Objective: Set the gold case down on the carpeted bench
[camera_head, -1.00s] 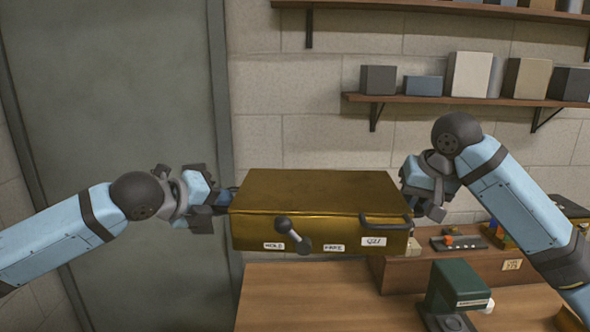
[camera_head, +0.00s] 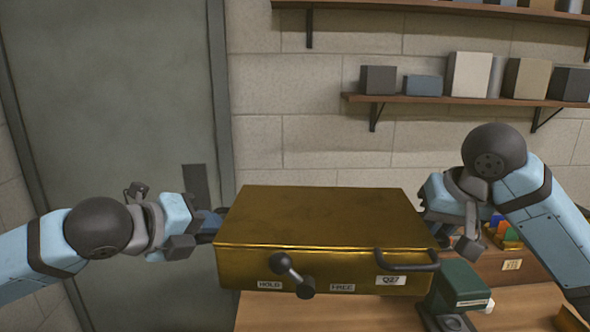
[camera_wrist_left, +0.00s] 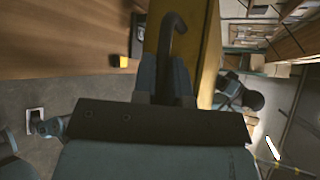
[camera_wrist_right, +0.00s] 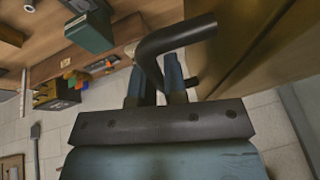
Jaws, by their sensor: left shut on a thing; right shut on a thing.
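The gold case (camera_head: 322,222) hangs level between my two grippers in the head view, in front of and partly over a wooden bench top (camera_head: 262,312). Its front has a dark lever (camera_head: 292,274), labels HOLD and FREE, and a Q27 tag. My left gripper (camera_head: 212,226) is shut on the case's left handle, a dark hook (camera_wrist_left: 172,32) in the left wrist view. My right gripper (camera_head: 446,236) is shut on the right handle; in the right wrist view it grips a dark curved bar (camera_wrist_right: 172,42). I see no carpet on the bench; the case hides part of its top.
A green device (camera_head: 461,288) stands on the bench close to the case's right front corner. A wooden box (camera_head: 512,266) with coloured parts is behind it. A wall shelf (camera_head: 465,100) holds several boxes. A grey door (camera_head: 110,110) is at the left.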

